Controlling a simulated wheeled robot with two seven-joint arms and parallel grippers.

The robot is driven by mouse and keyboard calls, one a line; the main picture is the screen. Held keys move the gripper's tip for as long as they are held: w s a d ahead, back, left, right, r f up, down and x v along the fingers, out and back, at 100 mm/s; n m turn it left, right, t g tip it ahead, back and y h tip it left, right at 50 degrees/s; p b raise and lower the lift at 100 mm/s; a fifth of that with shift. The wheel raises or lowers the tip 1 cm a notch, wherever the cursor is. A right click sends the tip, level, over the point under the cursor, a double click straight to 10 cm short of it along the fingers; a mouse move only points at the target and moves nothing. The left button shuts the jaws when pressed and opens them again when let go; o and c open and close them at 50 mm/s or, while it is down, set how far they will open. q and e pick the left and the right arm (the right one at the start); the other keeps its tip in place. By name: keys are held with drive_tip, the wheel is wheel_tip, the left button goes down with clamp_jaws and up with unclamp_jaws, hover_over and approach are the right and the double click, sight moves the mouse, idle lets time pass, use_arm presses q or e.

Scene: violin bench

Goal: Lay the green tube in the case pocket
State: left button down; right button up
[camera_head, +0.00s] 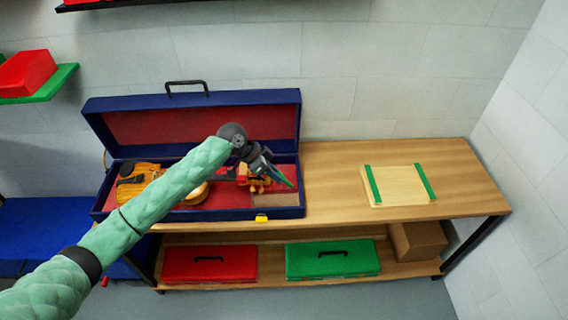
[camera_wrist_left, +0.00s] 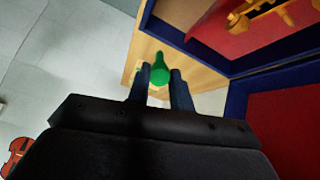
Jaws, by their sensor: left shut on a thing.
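The open blue case (camera_head: 290,211) with red lining stands on the wooden bench, its lid (camera_head: 120,125) raised at the back. My left gripper (camera_head: 268,168) is over the right part of the case, shut on the green tube (camera_head: 283,178). The tube slants down to the right, over the case's right-hand end, where a tan patch (camera_head: 272,201) shows. Whether it touches the case I cannot tell. In the left wrist view the tube (camera_wrist_left: 160,70) sits between the two dark fingers, with the case rim (camera_wrist_left: 236,105) to the right. My right gripper is out of view.
A violin (camera_head: 139,185) lies in the case's left part, partly behind my arm. Small orange-yellow parts (camera_head: 257,183) are near my gripper. A board with green strips (camera_head: 399,185) lies on the bench at right. Red (camera_head: 210,265) and green (camera_head: 332,261) boxes are below.

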use_arm(q)
drive_tip(key=shift+s+a, duration=0.2)
drive_tip(key=shift+s, duration=0.05)
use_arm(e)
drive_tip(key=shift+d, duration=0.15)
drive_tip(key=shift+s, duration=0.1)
use_arm(q)
drive_tip(key=shift+f+b, duration=2.05)
drive_tip(key=shift+f, duration=2.35)
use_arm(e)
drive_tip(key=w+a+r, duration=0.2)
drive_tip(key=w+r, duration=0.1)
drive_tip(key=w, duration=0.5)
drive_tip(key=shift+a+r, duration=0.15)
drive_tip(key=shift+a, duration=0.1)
